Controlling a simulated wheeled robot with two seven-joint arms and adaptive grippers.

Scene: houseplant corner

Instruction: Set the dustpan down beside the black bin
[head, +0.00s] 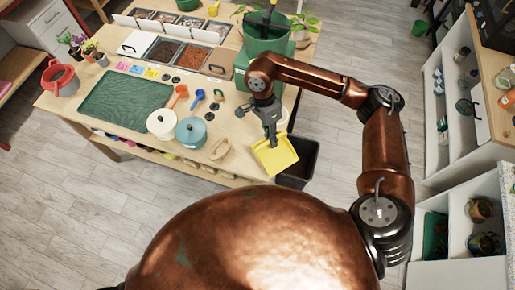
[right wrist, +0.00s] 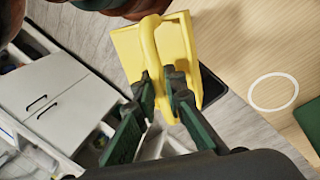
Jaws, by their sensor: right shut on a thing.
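The yellow dustpan (head: 277,156) is at the right front corner of the wooden table, in front of part of the black bin in the head view. My right gripper (head: 271,137) is shut on its handle; the right wrist view shows the fingers (right wrist: 168,82) closed around the yellow handle, with the dustpan's pan (right wrist: 131,50) beyond. The black bin (head: 299,165) stands on the floor against the table's right side, and a dark corner of it (right wrist: 212,87) shows behind the dustpan in the wrist view. I cannot tell the dustpan's exact height. My left gripper is not in view.
The wooden table (head: 240,172) carries a green tray (head: 126,104), a cream pot (head: 161,123), a blue pot (head: 190,132) and a green bucket (head: 264,35). White shelves (head: 457,140) stand at the right. The floor (head: 335,150) right of the bin is clear.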

